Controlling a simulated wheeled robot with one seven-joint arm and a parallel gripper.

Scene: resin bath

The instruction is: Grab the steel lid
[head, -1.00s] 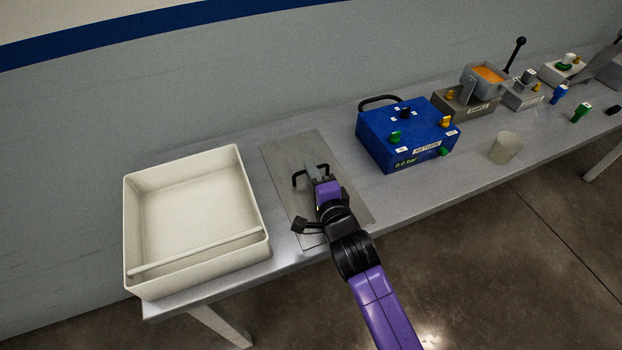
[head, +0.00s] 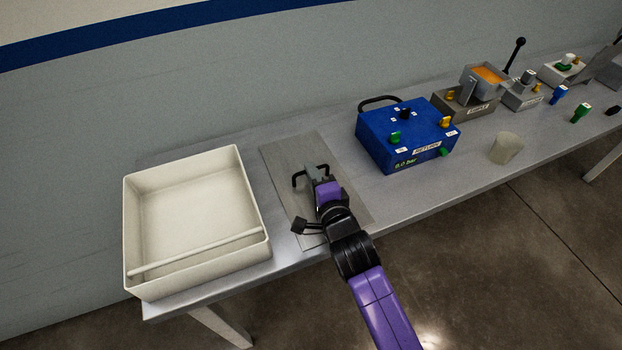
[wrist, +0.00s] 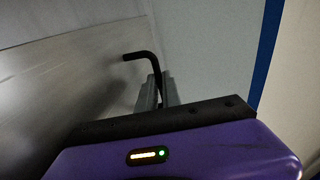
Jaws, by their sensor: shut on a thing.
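The steel lid is a flat grey rectangular plate (head: 290,152) lying on the bench, between the white tray and the blue box in the head view. It has a black bar handle (head: 297,179) near its middle. My gripper (head: 317,172) is at that handle, with its fingers shut on it. In the wrist view the lid's plate (wrist: 60,85) fills the left side. The black handle (wrist: 140,56) bends out from between the grey fingers (wrist: 157,90) there. The part of the handle between the fingers is hidden.
A white open tray (head: 134,230) with a rod in it stands left of the lid. A blue control box (head: 385,150) stands to the right, with a pale cup (head: 506,149) beyond it. More fixtures and loose knobs sit at the bench's far right. A wall runs behind.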

